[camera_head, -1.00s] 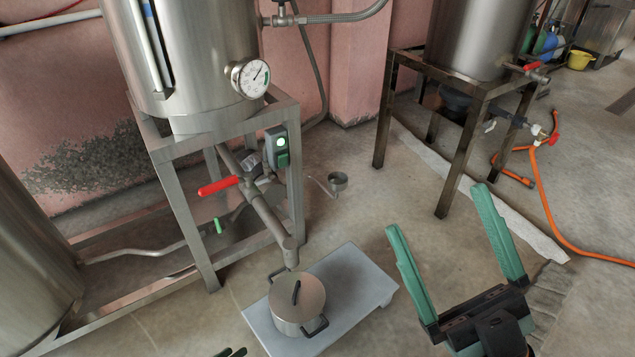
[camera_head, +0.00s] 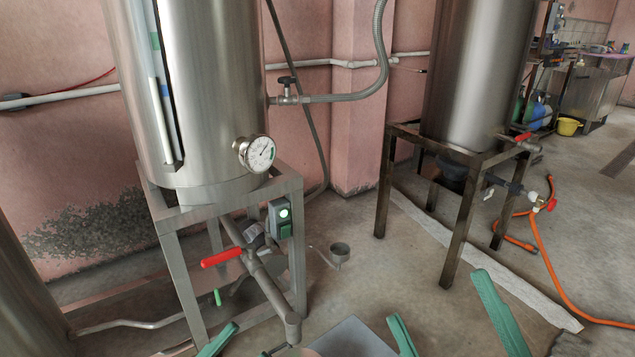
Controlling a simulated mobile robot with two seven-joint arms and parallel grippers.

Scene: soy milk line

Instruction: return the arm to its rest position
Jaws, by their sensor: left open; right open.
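My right gripper (camera_head: 437,297) shows at the bottom right as two teal fingers spread wide apart, with nothing between them. Its body is below the frame. My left gripper (camera_head: 217,341) shows only a teal finger at the bottom edge, left of the valve outlet; the rest is cut off. Both grippers are open. No object is seen held in either.
A steel tank (camera_head: 205,90) on a metal stand has a red-handled valve (camera_head: 222,258) and outlet pipe. A grey platform (camera_head: 352,338) and part of a pot lid (camera_head: 302,352) show at the bottom. A second tank (camera_head: 475,80) and orange hose (camera_head: 545,265) stand right.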

